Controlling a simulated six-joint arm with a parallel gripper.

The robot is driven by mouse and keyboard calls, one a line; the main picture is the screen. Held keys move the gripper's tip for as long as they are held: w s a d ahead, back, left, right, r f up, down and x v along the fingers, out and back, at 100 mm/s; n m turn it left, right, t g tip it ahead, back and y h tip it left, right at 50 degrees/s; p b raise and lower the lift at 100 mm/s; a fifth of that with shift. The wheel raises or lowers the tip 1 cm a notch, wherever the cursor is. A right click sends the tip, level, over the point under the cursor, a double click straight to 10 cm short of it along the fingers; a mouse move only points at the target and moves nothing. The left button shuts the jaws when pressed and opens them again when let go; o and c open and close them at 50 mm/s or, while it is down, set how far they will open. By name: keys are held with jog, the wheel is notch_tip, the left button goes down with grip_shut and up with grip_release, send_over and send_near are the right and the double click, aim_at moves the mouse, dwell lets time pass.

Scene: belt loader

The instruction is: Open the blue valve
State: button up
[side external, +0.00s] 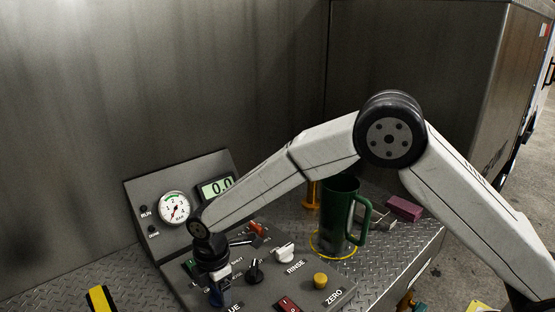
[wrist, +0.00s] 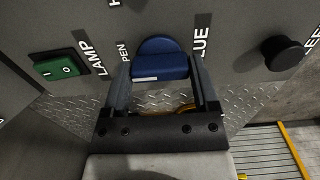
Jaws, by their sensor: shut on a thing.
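The blue valve (wrist: 160,58) is a blue handle on the grey control panel, with a white mark along its lower edge. It sits between the two fingers of my gripper (wrist: 161,73) in the wrist view, and the gripper is shut on it. Beside it are the letters "PEN" on the left and "LUE" on the right, partly covered. In the side view my gripper (side external: 219,290) points down at the panel's front left, and only a little blue shows at its fingers. The handle's exact angle is hard to tell.
A green lamp switch (wrist: 60,66) and a black knob (wrist: 283,52) flank the valve. A green mug (side external: 338,215) stands behind, near a purple block (side external: 404,208).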

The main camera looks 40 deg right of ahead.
jog(key=o, duration=1.1)
jog(key=shift+r, duration=0.1)
jog(key=shift+r, duration=3.85)
